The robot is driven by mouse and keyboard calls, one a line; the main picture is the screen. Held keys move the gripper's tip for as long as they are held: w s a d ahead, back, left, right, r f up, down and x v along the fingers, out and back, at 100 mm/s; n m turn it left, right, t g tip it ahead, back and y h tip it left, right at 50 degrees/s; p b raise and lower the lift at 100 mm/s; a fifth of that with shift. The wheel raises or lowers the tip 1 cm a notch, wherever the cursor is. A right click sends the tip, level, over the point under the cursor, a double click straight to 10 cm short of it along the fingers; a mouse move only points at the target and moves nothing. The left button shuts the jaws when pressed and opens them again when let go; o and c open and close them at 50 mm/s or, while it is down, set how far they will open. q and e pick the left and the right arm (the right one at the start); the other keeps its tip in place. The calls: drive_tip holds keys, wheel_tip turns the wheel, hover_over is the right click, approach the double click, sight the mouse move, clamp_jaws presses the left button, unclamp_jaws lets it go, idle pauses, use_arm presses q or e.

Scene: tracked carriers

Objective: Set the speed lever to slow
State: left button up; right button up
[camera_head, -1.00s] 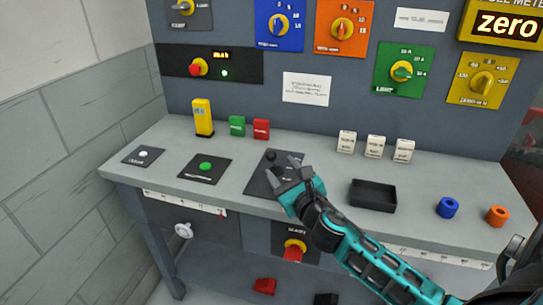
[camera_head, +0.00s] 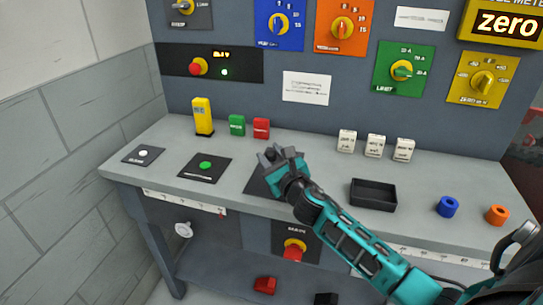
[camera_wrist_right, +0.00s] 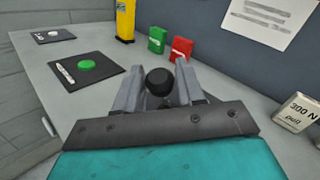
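The speed lever's dark plate (camera_head: 257,183) lies on the bench top, left of the black tray, and is partly hidden by my right gripper (camera_head: 281,154). The lever's round black knob shows in the right wrist view (camera_wrist_right: 160,81), between the two fingers of my right gripper (camera_wrist_right: 159,88). The fingers are apart, one on each side of the knob; I cannot tell whether they touch it. The lever's shaft and the plate's markings are hidden. My left gripper is not in view.
A plate with a green button (camera_head: 205,165) lies to the left. A yellow block (camera_head: 203,116), green block (camera_head: 237,125) and red block (camera_head: 261,128) stand behind. A black tray (camera_head: 373,194) and white blocks (camera_head: 375,145) are to the right. The panel rises at the back.

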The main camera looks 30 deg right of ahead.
clamp_jaws()
